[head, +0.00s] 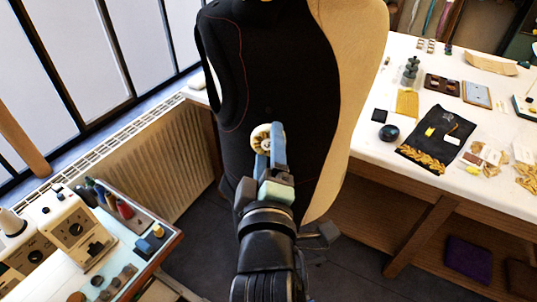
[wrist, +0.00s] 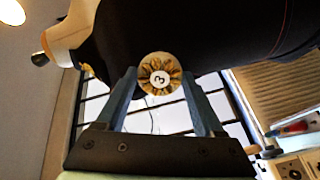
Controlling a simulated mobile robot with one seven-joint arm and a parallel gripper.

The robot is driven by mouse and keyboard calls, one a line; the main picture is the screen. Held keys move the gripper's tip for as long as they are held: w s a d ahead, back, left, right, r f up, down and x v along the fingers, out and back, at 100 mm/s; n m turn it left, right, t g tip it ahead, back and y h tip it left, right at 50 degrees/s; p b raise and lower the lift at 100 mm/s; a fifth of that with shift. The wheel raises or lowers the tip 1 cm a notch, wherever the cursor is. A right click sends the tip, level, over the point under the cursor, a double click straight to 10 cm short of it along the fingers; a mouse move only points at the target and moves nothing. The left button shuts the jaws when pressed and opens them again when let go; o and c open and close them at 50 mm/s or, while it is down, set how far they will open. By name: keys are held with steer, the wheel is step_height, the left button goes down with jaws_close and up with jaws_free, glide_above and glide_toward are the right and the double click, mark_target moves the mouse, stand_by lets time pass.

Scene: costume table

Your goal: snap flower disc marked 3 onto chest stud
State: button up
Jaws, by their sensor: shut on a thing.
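The flower disc marked 3 (wrist: 160,75) is round, pale-rimmed, with gold petals around a white centre bearing a black 3. My gripper (wrist: 163,84) is shut on it at the fingertips, with the numbered face towards the wrist camera. In the head view the disc (head: 261,138) shows at the end of my gripper (head: 270,143), in front of the black bodice (head: 285,60) on the dress form. The bodice also shows behind the disc in the wrist view (wrist: 200,35). I cannot tell whether the disc touches the bodice. I cannot make out the chest stud.
A white worktable (head: 370,155) at the right carries a dark cloth (head: 432,135) with gold trim, a dark ball (head: 388,132) and small trays. A sewing machine (head: 75,235) and a tool tray (head: 125,220) stand lower left. A radiator (head: 165,165) runs below the window.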

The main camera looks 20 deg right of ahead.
mark_target(269, 111)
steer(key=shift+x, duration=3.65)
steer(key=shift+w+d, duration=0.2)
steer(key=shift+w, duration=0.3)
steer(key=o, duration=1.3)
steer(key=shift+c, duration=0.2)
steer(key=shift+s, duration=0.1)
steer(key=shift+p+v, duration=0.65)
steer(key=shift+v, duration=3.3)
